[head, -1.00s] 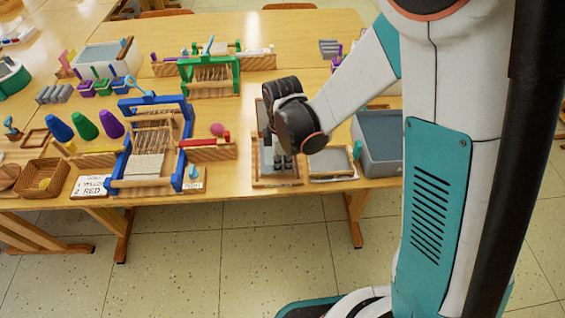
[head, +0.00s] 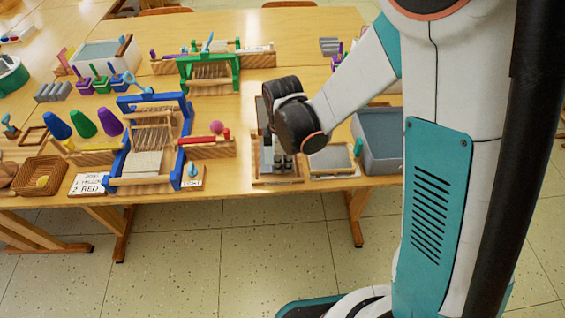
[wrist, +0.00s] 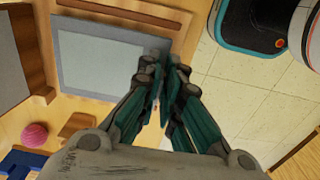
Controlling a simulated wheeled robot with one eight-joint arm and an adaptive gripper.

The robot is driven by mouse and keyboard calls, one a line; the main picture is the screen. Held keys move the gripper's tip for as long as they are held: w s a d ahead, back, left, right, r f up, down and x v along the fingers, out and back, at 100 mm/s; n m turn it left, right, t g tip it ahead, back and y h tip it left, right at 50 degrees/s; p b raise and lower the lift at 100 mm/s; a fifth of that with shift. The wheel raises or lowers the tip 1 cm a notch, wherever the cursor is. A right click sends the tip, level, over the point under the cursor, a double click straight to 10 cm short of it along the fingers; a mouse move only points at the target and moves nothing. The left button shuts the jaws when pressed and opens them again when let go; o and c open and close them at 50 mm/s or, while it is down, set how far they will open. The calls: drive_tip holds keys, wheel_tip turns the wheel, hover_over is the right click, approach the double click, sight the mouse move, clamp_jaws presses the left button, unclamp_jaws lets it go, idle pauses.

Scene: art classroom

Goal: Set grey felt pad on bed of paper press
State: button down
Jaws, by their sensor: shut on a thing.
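The paper press (head: 258,168) is a wood-framed unit at the table's front edge, left of a framed grey panel. In the wrist view its wooden frame (wrist: 190,45) surrounds a darker grey bed (wrist: 66,22). The grey felt pad (wrist: 105,60) appears as a paler grey rectangle over that bed. I cannot tell whether it lies flat or is slightly above. My gripper (wrist: 163,68) points down over the press, its fingers shut at the pad's right edge. The fingertips hide that edge. In the head view my gripper (head: 276,160) hides much of the press.
A wood-framed grey panel (head: 330,160) and a grey tub (head: 380,140) stand to the right. A blue loom (head: 118,158), a red bar and a pink ball (head: 216,127) are to the left. The table's front edge is close to the press.

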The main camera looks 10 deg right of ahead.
drive_tip(key=shift+f+b, duration=0.6)
drive_tip(key=shift+f, duration=0.05)
idle(0.6)
idle(0.4)
drive_tip(key=c, duration=1.7)
unclamp_jaws()
drive_tip(key=shift+r, duration=0.15)
wheel_tip(320, 180, up, 12)
